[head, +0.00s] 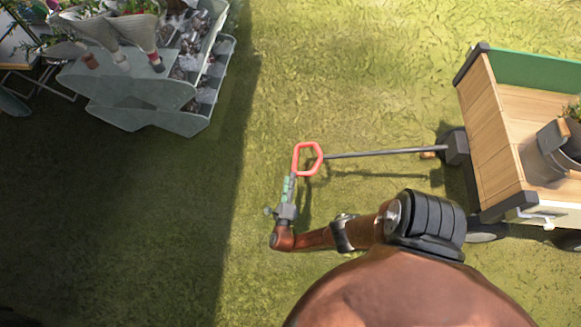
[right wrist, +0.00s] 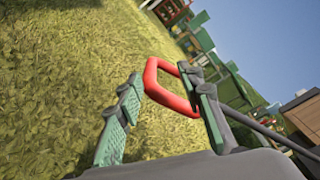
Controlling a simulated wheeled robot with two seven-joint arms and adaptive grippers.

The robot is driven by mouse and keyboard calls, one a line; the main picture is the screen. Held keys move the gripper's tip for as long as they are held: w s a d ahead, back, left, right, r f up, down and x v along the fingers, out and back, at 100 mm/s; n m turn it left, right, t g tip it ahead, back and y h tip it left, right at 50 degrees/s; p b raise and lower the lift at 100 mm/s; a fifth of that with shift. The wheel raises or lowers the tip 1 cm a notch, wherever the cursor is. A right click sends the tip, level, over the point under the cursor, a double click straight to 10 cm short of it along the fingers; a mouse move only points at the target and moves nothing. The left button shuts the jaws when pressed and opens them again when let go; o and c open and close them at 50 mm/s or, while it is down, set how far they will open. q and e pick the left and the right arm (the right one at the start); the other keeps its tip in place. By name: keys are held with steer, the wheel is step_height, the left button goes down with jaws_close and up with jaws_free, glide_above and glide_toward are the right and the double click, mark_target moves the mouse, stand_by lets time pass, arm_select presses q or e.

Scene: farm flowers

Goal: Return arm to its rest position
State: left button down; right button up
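The red loop handle (head: 307,159) sits at the end of the cart's grey pull bar (head: 385,153), which runs left from the wooden cart (head: 492,135). My right gripper (head: 290,183) is just below the handle's left side. In the right wrist view the gripper (right wrist: 163,82) has its two green-padded fingers apart. The red handle (right wrist: 160,92) shows between and close to the fingertips, near the right finger; I cannot tell whether it touches. My left gripper is not in view.
A grey tiered stand (head: 150,95) with wrapped flowers is at the upper left. A metal bucket (head: 545,155) with a plant stands in the cart. Green structures and sky show in the right wrist view.

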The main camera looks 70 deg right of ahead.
steer(key=shift+a, duration=0.25)
stand_by(0.4)
